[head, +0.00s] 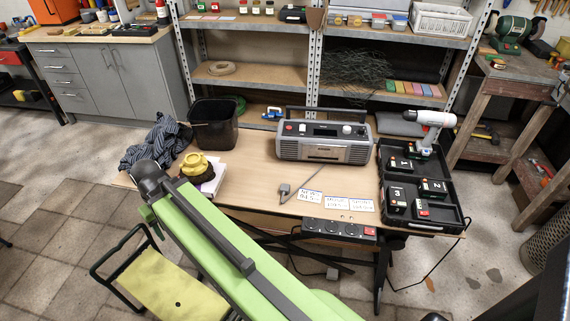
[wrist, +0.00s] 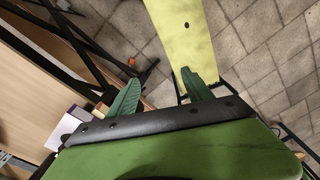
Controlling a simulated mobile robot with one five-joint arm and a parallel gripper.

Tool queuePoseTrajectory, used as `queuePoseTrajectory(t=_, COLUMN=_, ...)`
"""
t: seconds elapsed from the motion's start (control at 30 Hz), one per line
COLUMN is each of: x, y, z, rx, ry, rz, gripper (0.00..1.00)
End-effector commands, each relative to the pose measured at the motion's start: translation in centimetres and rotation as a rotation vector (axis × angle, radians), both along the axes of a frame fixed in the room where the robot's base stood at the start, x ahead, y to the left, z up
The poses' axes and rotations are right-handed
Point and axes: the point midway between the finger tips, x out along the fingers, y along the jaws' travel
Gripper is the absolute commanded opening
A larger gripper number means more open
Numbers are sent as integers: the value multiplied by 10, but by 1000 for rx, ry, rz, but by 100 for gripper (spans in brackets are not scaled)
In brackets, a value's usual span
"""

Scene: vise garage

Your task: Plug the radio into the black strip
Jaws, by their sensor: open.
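The grey radio (head: 322,141) stands upright on the wooden table (head: 255,165), with its handle up. Its grey plug (head: 285,191) lies loose near the table's front edge, with a cable running toward the radio. The black strip (head: 338,230) with several round sockets is along the table's front edge, below the labels. My gripper (wrist: 158,92) is open and empty in the wrist view, with its green fingers apart above the floor.
A black bin (head: 213,127), striped cloth (head: 152,143) and yellow object (head: 197,165) crowd the table's left. White labels (head: 335,203) lie near the plug. A yellow-green seat (head: 160,285) stands below my arm.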

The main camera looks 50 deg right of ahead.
Motion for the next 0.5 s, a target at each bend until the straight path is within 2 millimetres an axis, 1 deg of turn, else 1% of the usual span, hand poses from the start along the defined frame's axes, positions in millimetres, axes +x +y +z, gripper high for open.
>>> queuePoseTrajectory(t=0.03, x=2, y=-4, z=38, rx=2, ry=-3, rz=2, gripper=59)
queuePoseTrajectory(t=0.17, x=4, y=-16, z=77, rx=10, ry=-11, rz=12, gripper=59)
queuePoseTrajectory(t=0.27, x=6, y=-40, z=105, rx=19, ry=-18, rz=36, gripper=59)
queuePoseTrajectory(t=0.3, x=5, y=-57, z=117, rx=25, ry=-21, rz=51, gripper=59)
queuePoseTrajectory(t=0.33, x=4, y=-73, z=122, rx=31, ry=-24, rz=64, gripper=59)
queuePoseTrajectory(t=0.37, x=2, y=-88, z=123, rx=38, ry=-27, rz=82, gripper=59)
queuePoseTrajectory(t=0.4, x=-1, y=-106, z=124, rx=46, ry=-32, rz=103, gripper=59)
queuePoseTrajectory(t=0.47, x=-8, y=-135, z=123, rx=57, ry=-41, rz=135, gripper=59)
queuePoseTrajectory(t=0.5, x=-13, y=-155, z=123, rx=65, ry=-47, rz=158, gripper=59)
